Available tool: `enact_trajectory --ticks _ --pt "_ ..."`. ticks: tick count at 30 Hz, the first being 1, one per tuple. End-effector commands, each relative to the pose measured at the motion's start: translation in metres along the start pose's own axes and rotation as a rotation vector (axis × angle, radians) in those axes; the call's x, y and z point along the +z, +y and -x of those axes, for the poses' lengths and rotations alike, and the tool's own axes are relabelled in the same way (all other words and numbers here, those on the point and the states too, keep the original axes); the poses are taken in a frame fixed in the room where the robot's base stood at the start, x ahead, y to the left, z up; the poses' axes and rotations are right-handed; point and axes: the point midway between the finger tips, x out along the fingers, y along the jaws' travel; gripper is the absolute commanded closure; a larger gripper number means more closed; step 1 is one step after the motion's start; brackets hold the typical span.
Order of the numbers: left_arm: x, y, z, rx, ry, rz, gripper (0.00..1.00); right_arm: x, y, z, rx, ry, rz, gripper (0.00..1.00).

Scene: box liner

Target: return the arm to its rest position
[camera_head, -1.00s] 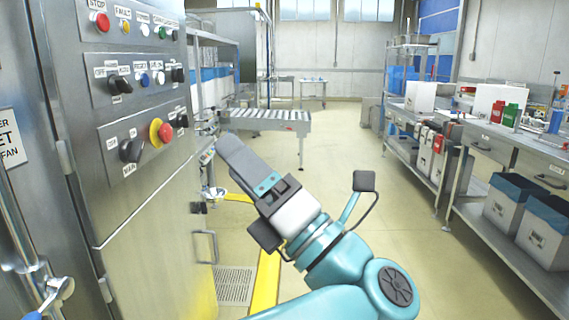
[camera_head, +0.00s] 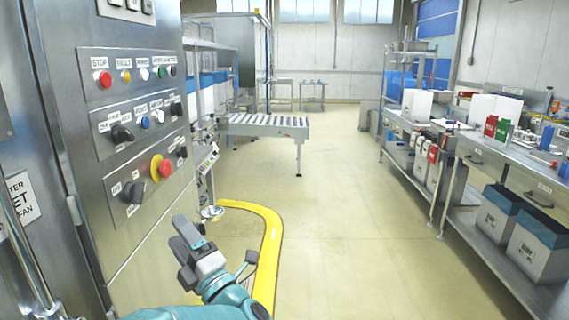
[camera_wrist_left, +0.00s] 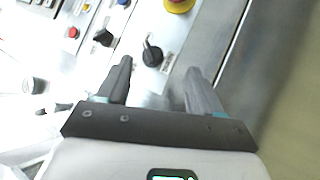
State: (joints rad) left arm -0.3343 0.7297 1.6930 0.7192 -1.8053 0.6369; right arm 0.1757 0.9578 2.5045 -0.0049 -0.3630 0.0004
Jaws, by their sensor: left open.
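My left gripper (camera_head: 187,232) is low in the head view, in front of the control cabinet's lower right side, with its teal arm coming in from the bottom. In the left wrist view its two dark fingers (camera_wrist_left: 157,84) are apart, with nothing between them. Beyond the fingers is the control panel (camera_head: 143,137), with a black rotary switch (camera_wrist_left: 152,54) just past the fingertips in the picture. The gripper appears clear of the panel. My right gripper is in neither view.
The steel cabinet (camera_head: 150,235) fills the left side. A yellow floor line (camera_head: 272,250) curves beside my arm. A roller conveyor (camera_head: 268,125) stands ahead. A steel workbench (camera_head: 500,155) with white bins (camera_head: 497,213) below lines the right. The middle floor is clear.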

Motion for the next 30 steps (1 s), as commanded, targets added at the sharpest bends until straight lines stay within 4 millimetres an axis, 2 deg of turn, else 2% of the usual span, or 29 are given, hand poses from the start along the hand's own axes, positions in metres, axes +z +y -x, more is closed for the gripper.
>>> enact_trajectory --ticks 1,2,3,5,6,8,9,11,12,14,15,16,18,21,24,25,30 --pt "-0.002 -0.026 -0.011 -0.054 -0.073 -0.108 0.34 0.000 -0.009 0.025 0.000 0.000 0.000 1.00" --pt "-0.002 -0.050 -0.010 -0.094 -0.132 -0.174 0.34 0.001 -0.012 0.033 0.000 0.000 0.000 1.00" --pt "-0.005 -0.082 -0.005 -0.155 -0.219 -0.262 0.34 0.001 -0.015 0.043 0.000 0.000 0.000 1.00" --pt "-0.011 -0.131 0.011 -0.257 -0.361 -0.385 0.34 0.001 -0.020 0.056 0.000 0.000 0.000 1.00" --pt "-0.018 -0.161 0.027 -0.330 -0.460 -0.459 0.34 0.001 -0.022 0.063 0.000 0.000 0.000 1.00" --pt "-0.030 -0.201 0.059 -0.440 -0.615 -0.558 0.34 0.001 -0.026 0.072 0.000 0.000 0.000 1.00" --pt "-0.039 -0.223 0.084 -0.511 -0.721 -0.614 0.34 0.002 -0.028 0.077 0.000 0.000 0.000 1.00" --pt "-0.055 -0.249 0.125 -0.615 -0.886 -0.685 0.34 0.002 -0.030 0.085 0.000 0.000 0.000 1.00" --pt "-0.067 -0.262 0.156 -0.681 -1.000 -0.724 0.34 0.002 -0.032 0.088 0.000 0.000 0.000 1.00" --pt "-0.084 -0.273 0.203 -0.766 -1.177 -0.770 0.34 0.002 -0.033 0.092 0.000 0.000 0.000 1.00" --pt "-0.096 -0.276 0.235 -0.815 -1.298 -0.793 0.34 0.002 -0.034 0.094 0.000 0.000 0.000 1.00" --pt "-0.105 -0.277 0.259 -0.847 -1.390 -0.806 0.34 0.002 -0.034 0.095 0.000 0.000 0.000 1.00" --pt "-0.122 -0.272 0.310 -0.892 -1.606 -0.830 0.34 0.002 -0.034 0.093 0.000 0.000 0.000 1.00" --pt "-0.147 -0.255 0.367 -0.914 -1.881 -0.846 0.34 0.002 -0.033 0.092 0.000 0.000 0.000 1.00" --pt "-0.168 -0.238 0.402 -0.906 -2.101 -0.853 0.34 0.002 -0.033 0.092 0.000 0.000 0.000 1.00" --pt "-0.172 -0.235 0.408 -0.898 -2.152 -0.855 0.34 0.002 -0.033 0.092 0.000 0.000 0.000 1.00" --pt "-0.181 -0.230 0.419 -0.865 -2.266 -0.870 0.34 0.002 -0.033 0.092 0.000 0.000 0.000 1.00"
